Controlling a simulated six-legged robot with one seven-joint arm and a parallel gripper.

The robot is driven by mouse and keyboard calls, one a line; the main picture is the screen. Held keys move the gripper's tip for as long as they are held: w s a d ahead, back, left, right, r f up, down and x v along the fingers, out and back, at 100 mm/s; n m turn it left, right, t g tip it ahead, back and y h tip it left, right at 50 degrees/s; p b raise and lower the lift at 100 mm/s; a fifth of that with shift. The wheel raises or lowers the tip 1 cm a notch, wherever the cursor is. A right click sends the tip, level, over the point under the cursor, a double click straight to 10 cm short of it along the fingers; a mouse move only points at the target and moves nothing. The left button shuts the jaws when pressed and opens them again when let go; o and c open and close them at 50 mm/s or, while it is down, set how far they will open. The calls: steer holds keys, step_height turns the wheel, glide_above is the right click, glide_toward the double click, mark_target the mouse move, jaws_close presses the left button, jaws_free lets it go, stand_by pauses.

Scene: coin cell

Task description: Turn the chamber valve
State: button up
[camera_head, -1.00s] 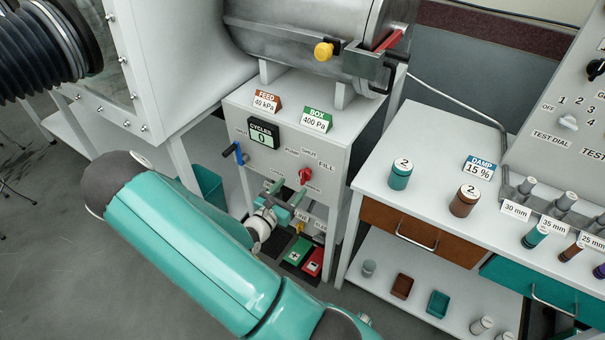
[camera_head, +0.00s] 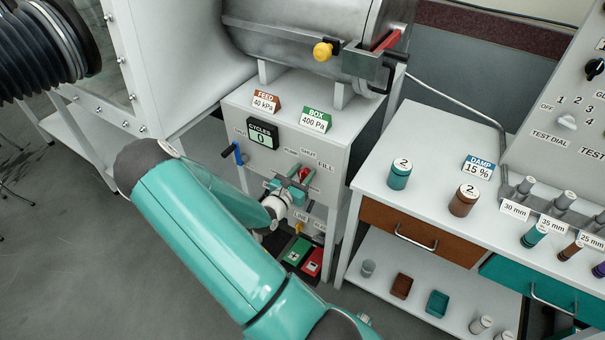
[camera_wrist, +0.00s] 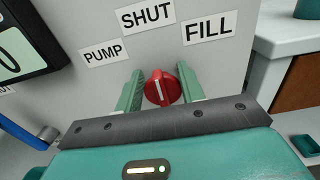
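The chamber valve is a round red knob (camera_head: 304,173) on the front panel of the white cabinet, under the labels PUMP, SHUT and FILL. In the wrist view the red knob (camera_wrist: 170,88) has a white line that runs roughly upright, towards the SHUT label (camera_wrist: 144,14). My gripper (camera_head: 291,185) is at the panel in front of the knob. In the wrist view my gripper (camera_wrist: 160,72) is open, with one teal finger on each side of the knob. A narrow gap seems to show beside the knob, though contact is hard to judge.
A blue lever (camera_head: 238,153) sticks out left of the knob, below the CYCLES display (camera_head: 263,134) reading 0. Green (camera_head: 297,252) and red (camera_head: 313,262) pedals lie below. A bench (camera_head: 430,160) with jars stands to the right. A metal cylinder (camera_head: 290,30) lies above.

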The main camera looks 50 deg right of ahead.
steer(key=shift+c, duration=0.5)
steer(key=shift+n, duration=0.3)
steer(key=n, duration=0.5)
steer(key=shift+w+a+f, duration=0.1)
steer(key=shift+w+f, duration=0.05)
steer(key=shift+w, duration=0.25)
steer(key=shift+w+f+n, duration=0.1)
steer(key=shift+n, duration=1)
steer(key=shift+w+f+n, duration=0.1)
steer(key=shift+n, duration=1)
steer(key=o, duration=1)
steer(key=shift+c, duration=0.2)
steer(key=s+a, duration=0.1)
steer(key=a, duration=1.2)
steer(key=shift+s+a, duration=0.15)
steer(key=shift+a, duration=0.2)
steer(key=shift+r, duration=0.1)
